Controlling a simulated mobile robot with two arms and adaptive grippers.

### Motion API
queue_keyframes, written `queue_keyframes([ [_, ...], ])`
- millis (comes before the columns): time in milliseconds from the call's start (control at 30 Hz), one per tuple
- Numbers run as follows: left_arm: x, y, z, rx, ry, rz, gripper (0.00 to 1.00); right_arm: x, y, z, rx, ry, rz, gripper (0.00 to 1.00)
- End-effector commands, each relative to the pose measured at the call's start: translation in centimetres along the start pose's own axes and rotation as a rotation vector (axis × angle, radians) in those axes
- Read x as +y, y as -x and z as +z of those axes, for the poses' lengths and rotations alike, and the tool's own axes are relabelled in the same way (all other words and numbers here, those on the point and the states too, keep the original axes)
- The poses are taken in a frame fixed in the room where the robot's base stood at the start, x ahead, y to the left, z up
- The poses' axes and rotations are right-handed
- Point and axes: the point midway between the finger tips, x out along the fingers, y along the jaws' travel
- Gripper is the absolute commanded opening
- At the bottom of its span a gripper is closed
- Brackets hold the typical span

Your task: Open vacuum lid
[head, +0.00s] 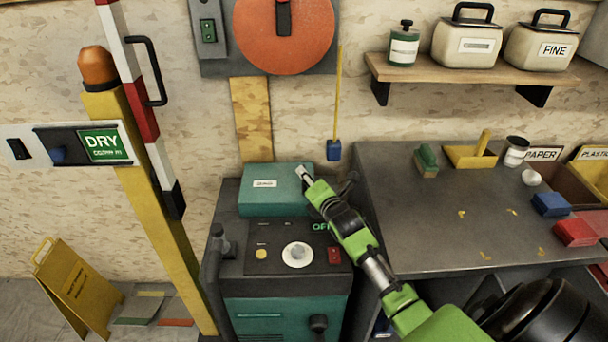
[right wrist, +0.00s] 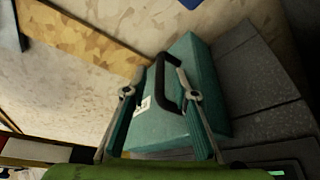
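The vacuum (head: 290,290) is a dark grey and teal machine standing on the floor against the wall. Its teal lid (head: 262,204), with a small white label, lies flat on the top rear part and looks closed. In the right wrist view the lid (right wrist: 205,75) has a black arched handle (right wrist: 162,88). My right gripper (head: 303,172) is at the lid's right rear corner in the head view. In the right wrist view my right gripper (right wrist: 155,84) is open, its fingers apart near the handle; whether they touch it I cannot tell. My left gripper is not in view.
A workbench (head: 400,220) with blocks and bins stands to the right of the vacuum. A yellow post (head: 160,230) with a striped bar rises on the left. A yellow floor sign (head: 80,285) stands at the lower left. A shelf (head: 465,75) holds canisters above the bench.

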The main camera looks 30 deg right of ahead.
Motion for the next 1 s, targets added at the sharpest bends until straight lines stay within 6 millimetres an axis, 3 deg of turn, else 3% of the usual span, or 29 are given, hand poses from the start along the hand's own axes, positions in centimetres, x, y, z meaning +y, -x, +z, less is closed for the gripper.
queue_keyframes([
  [233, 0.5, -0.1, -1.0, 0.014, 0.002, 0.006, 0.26, 0.1, -2.2, 0.0, 0.000, -0.001, 0.001, 0.26],
  [600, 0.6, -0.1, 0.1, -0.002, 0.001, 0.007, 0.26, 0.0, -2.6, -0.1, 0.001, 0.000, 0.001, 0.26],
  [700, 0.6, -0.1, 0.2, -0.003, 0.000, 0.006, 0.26, 0.0, -2.6, 0.0, 0.001, 0.000, 0.000, 0.03],
  [733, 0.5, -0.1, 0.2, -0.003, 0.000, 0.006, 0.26, 0.0, -2.6, 0.0, 0.001, 0.000, 0.000, 0.00],
  [1000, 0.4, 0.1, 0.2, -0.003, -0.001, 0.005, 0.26, 0.2, -2.7, 0.1, 0.000, 0.007, -0.002, 0.00],
])
